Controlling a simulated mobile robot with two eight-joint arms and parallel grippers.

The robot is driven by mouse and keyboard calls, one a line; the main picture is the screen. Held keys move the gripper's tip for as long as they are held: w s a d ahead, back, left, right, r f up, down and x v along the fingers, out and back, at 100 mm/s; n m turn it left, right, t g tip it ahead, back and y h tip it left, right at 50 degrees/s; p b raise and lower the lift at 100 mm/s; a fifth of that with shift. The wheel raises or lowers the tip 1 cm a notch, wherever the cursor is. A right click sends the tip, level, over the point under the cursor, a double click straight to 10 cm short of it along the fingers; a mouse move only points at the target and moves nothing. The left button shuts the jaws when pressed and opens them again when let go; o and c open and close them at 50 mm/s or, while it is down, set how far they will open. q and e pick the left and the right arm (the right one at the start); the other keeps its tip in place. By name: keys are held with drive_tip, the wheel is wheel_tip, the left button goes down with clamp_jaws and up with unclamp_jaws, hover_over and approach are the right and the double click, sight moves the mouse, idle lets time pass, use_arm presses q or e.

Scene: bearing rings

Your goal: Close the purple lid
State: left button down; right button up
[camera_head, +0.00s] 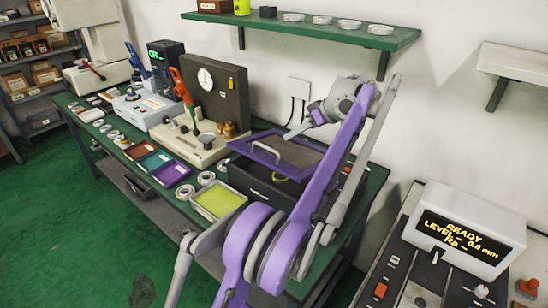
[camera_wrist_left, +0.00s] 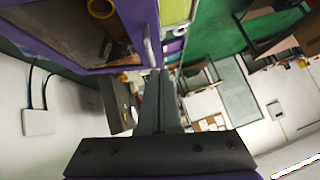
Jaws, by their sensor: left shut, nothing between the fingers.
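The purple lid (camera_head: 253,152) is a purple frame with a dark see-through panel and a pale handle (camera_head: 266,152). My left gripper (camera_head: 288,135) is shut and empty, above the lid's far side. Its fingers (camera_wrist_left: 158,78) are near the lid's edge; I cannot tell whether they touch. My right gripper is not in view.
On the green bench left of the box are a yellow-green tray (camera_head: 219,200), several rings and a gauge stand (camera_head: 215,90). A green wall shelf (camera_head: 320,28) hangs above. A machine with a READY display (camera_head: 462,240) stands at right.

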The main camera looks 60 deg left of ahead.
use_arm(q)
hover_over(265, 162)
drive_tip(key=w+d, duration=0.2)
drive_tip(key=f+b, duration=0.1)
drive_tip(key=f, duration=0.4)
drive_tip(key=shift+w+f, duration=0.1)
drive_tip(key=shift+w, duration=0.1)
drive_tip(key=shift+s+d+f, duration=0.1)
drive_tip(key=shift+s+f, duration=0.1)
drive_tip(key=shift+f, duration=1.05)
drive_tip(key=shift+s+f, duration=0.2)
drive_tip(key=shift+f, duration=0.4)
drive_tip(key=shift+d+f+b, duration=0.1)
drive_tip(key=shift+b, duration=0.2)
drive_tip(key=f+b, duration=0.1)
drive_tip(key=f, duration=0.1)
drive_tip(key=s+f+t+b, duration=0.1)
drive_tip(key=f, duration=0.1)
drive_tip(key=s+f+n+t+b, duration=0.1)
drive_tip(key=f, duration=0.2)
drive_tip(key=shift+d+f+y, duration=0.1)
drive_tip(key=shift+d+y, duration=0.15)
drive_tip(key=shift+y, duration=0.05)
drive_tip(key=shift+d+f+t, duration=0.2)
drive_tip(key=shift+t, duration=0.1)
